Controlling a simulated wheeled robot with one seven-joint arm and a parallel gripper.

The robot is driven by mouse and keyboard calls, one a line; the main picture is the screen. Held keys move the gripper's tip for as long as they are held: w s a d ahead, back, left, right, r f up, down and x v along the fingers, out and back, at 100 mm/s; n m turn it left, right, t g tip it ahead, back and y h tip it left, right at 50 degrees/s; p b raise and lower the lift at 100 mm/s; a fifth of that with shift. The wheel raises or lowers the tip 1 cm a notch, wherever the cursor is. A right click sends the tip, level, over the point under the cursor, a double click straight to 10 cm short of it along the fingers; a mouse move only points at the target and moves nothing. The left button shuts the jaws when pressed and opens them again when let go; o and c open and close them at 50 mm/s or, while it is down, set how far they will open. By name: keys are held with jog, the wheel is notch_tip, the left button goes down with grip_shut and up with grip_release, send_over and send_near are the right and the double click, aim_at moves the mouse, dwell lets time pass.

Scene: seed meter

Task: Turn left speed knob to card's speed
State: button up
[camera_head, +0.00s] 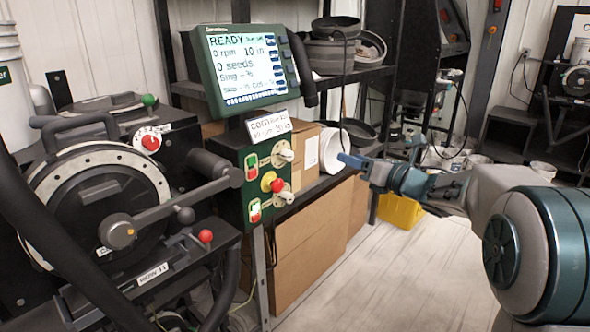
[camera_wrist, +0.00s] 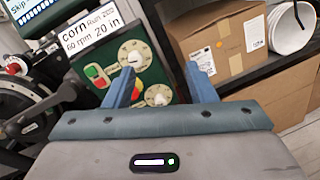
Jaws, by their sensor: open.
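A green control panel (camera_head: 247,195) carries two cream dials, an upper knob (camera_head: 286,152) and a lower knob (camera_head: 283,196). Their labels are too small to tell which is the left speed knob. The wrist view shows the upper knob (camera_wrist: 134,56) between and beyond the fingers, and the lower knob (camera_wrist: 158,97) partly hidden. The white card (camera_wrist: 88,29) above the panel reads corn, 60 rpm, 20 in. My gripper (camera_head: 347,160) is open and empty, right of the panel and apart from it; its fingers also frame the wrist view (camera_wrist: 161,80).
The screen (camera_head: 245,65) reads READY, 0 rpm, 10 in, 0 seeds. The panel also has green and red buttons and a red-and-yellow knob (camera_head: 272,183). The black seed meter (camera_head: 100,200) with a crank is at left.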

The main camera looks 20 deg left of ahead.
aim_at(291, 156)
jog(key=a+f+n+g, duration=0.1)
jog(key=a, duration=0.4)
jog(key=w+a+n+g+y+p, duration=0.1)
jog(key=a+n, duration=0.1)
jog(key=a, duration=0.4)
jog(key=w+a+f+n+g, duration=0.1)
jog(key=a+n, duration=0.1)
jog(key=a, duration=0.3)
jog(key=shift+w+a+f+g+y, duration=0.2)
jog(key=shift+f+g+y, duration=0.1)
jog(key=shift+y, duration=0.1)
jog(key=c, duration=1)
